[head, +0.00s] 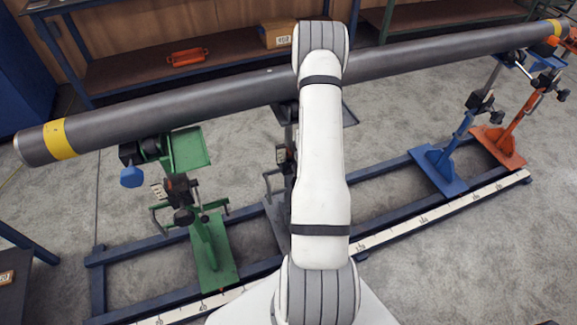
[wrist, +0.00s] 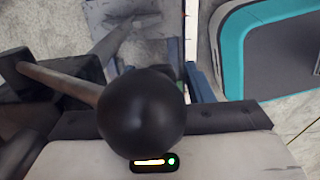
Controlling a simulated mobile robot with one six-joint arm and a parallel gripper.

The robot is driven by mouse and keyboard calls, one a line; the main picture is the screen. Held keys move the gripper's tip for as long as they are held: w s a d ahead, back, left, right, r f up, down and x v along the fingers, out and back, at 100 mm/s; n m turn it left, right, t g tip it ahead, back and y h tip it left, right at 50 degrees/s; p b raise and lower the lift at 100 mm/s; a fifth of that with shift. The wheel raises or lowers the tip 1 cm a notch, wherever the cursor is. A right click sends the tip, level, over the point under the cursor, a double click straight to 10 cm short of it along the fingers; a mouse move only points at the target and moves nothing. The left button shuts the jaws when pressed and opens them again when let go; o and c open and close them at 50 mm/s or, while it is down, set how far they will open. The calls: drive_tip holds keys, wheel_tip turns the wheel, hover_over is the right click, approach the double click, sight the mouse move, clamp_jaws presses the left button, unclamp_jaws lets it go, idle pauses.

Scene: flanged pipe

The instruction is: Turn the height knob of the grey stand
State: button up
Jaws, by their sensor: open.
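The grey stand (head: 276,224) is partly hidden behind my arm in the head view; its base and part of its post show under the pipe. In the wrist view its grey base (wrist: 130,22) lies at the top. A black ball-shaped knob (wrist: 140,108) on a rod fills the middle of that view, with the rod running left to a dark block (wrist: 22,78). My gripper (wrist: 160,119) is open, its dark edge behind the ball. I cannot tell whether it touches the ball. The fingertips are not clear, and the head view hides the gripper behind my arm.
A long grey pipe (head: 220,91) with yellow bands crosses above the stands. A green stand (head: 212,250) is left; blue (head: 440,168) and orange (head: 500,143) stands are right. They stand along a blue rail frame (head: 395,204) with a white scale. Shelves line the back.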

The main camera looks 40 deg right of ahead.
drive_tip(key=b, duration=0.3)
drive_tip(key=shift+w+a+f+b, duration=0.1)
drive_tip(key=shift+f+b, duration=0.2)
drive_tip(key=shift+f, duration=0.05)
drive_tip(key=h+b, duration=0.1)
drive_tip(key=b, duration=0.7)
drive_tip(key=shift+h, duration=0.4)
drive_tip(key=g+h+b, duration=0.1)
drive_tip(key=h+b, duration=0.1)
drive_tip(key=b, duration=0.8)
drive_tip(key=shift+b, duration=0.4)
drive_tip(key=shift+r+h+b, duration=0.3)
drive_tip(key=p+v, duration=0.2)
drive_tip(key=v, duration=0.3)
drive_tip(key=p+v, duration=0.2)
drive_tip(key=v, duration=0.2)
drive_tip(key=shift+r, duration=0.4)
drive_tip(key=s+a+r+m+p, duration=0.2)
drive_tip(key=a+r+p, duration=0.3)
drive_tip(key=r, duration=0.3)
drive_tip(key=s+a+r+m+t+y+p, duration=0.1)
drive_tip(key=a+r+m+p, duration=0.3)
drive_tip(key=r, duration=0.5)
drive_tip(key=shift+s+a+r+m+t+p, duration=0.25)
drive_tip(key=shift+s+a+m+p, duration=0.2)
drive_tip(key=shift+s+a, duration=0.4)
drive_tip(key=shift+w+a, duration=0.1)
drive_tip(key=shift+w, duration=0.05)
